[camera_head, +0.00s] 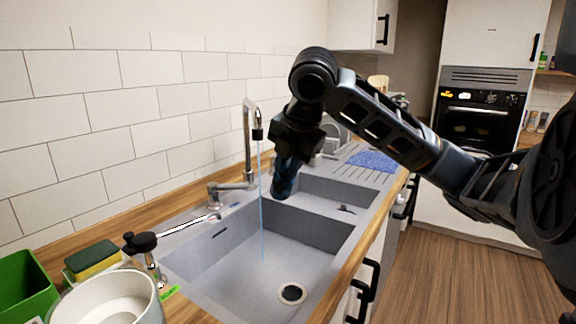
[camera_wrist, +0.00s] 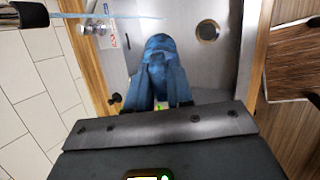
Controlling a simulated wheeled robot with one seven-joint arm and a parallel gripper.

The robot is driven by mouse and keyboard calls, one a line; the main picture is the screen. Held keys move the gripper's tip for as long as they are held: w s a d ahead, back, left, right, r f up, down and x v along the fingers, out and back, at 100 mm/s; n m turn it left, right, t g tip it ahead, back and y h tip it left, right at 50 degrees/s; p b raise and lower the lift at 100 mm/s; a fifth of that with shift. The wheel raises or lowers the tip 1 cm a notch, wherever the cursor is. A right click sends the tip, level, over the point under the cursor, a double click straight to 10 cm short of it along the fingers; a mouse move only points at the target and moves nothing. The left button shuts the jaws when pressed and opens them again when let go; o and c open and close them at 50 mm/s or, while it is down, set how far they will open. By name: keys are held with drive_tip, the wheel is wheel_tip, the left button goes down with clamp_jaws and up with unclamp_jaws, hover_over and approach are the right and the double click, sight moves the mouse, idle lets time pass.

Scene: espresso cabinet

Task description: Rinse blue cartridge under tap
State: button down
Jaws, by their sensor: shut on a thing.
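My gripper (camera_head: 285,172) points down over the sink, near the divider between the basins. It is shut on the blue cartridge (camera_wrist: 160,52), seen between the fingertips in the wrist view; in the head view the cartridge is dark and hard to tell from the fingers. The tap (camera_head: 249,140) stands at the back of the sink, left of my gripper. A thin blue stream of water (camera_head: 261,200) runs from it into the front basin. The stream also shows at the top left of the wrist view (camera_wrist: 105,16). The cartridge appears apart from the stream, to its right.
The front basin (camera_head: 240,262) is empty, with a round drain (camera_head: 292,293). A lever handle (camera_head: 188,224) extends beside the tap base. A white pot (camera_head: 105,300), a sponge (camera_head: 93,258) and a green box (camera_head: 25,290) stand at front left. Dishes (camera_head: 333,130) stand behind my gripper.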

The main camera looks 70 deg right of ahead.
drive_tip(key=w+d+f+b, duration=0.1)
drive_tip(key=w+d+f, duration=0.1)
drive_tip(key=w+d, duration=0.7)
drive_tip(key=shift+w+d+f, duration=0.3)
drive_tip(key=shift+d+f, duration=0.1)
drive_tip(key=shift+d, duration=0.25)
idle(0.4)
drive_tip(key=shift+s+d, duration=0.15)
idle(0.5)
drive_tip(key=shift+s+d, duration=0.25)
drive_tip(key=shift+s, duration=0.05)
drive_tip(key=shift+w+a, duration=0.1)
drive_tip(key=shift+w, duration=0.05)
drive_tip(key=shift+w+a, duration=0.3)
idle(0.4)
drive_tip(key=shift+s+a, duration=2.75)
drive_tip(key=shift+a, duration=0.2)
